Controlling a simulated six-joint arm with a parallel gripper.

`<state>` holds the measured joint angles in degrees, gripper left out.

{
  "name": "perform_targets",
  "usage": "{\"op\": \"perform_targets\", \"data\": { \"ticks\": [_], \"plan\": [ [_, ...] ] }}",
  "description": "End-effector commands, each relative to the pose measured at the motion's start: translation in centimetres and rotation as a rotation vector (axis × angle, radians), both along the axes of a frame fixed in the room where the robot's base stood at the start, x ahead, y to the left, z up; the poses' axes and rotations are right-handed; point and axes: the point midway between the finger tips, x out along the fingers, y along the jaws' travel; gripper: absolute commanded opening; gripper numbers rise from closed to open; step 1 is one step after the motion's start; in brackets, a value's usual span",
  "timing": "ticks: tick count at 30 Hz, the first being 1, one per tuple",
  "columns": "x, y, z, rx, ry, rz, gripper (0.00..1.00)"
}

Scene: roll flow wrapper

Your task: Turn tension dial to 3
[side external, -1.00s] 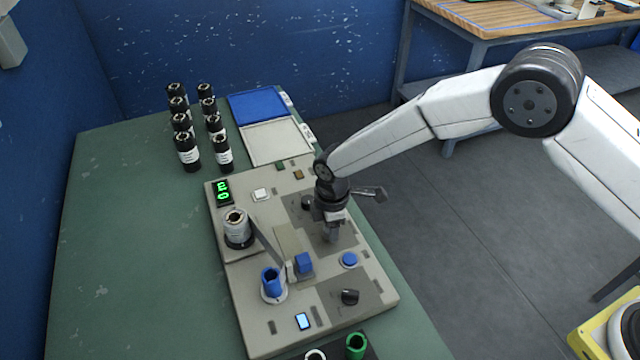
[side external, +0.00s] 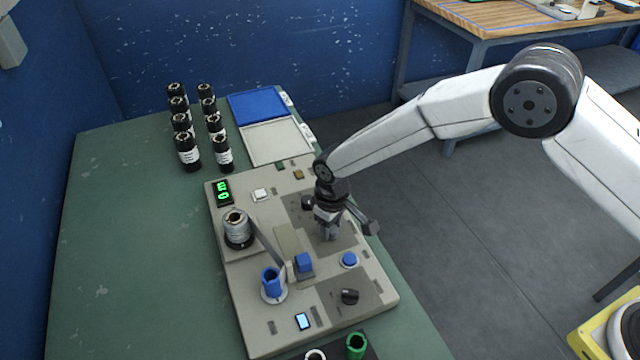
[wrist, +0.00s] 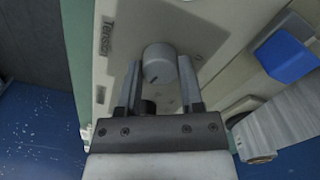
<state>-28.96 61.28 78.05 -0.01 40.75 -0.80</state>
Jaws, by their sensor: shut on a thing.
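The tension dial is a light grey round knob (wrist: 160,63) in the wrist view, beside the printed word "Tension" (wrist: 108,36). A short dark mark shows on the knob. My gripper (wrist: 160,72) is shut on the knob, one finger on each side. In the side external view my gripper (side external: 329,234) points down at the grey panel (side external: 240,290) and mostly hides the knob. The green display (side external: 223,192) at the panel's far left is seen sideways and seems to read 03.
A blue button (side external: 349,260), a black knob (side external: 349,297) and a blue block (side external: 304,263) stand near my gripper. Several black cylinders (side external: 187,150) and two trays (side external: 257,107) are behind.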

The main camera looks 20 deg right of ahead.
Motion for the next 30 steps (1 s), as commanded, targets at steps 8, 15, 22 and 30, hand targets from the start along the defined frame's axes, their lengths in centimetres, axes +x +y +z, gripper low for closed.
{"op": "perform_targets", "data": {
  "ticks": [8,15,22,30],
  "plan": [
    [0.12,0.17,0.10,0.004,-0.005,-0.119,0.00],
    [0.13,0.17,0.10,0.004,-0.006,-0.144,0.00],
    [0.16,0.17,0.11,0.005,-0.007,-0.143,0.00],
    [0.10,0.09,0.07,0.003,-0.004,-0.142,0.83]
  ]
}}
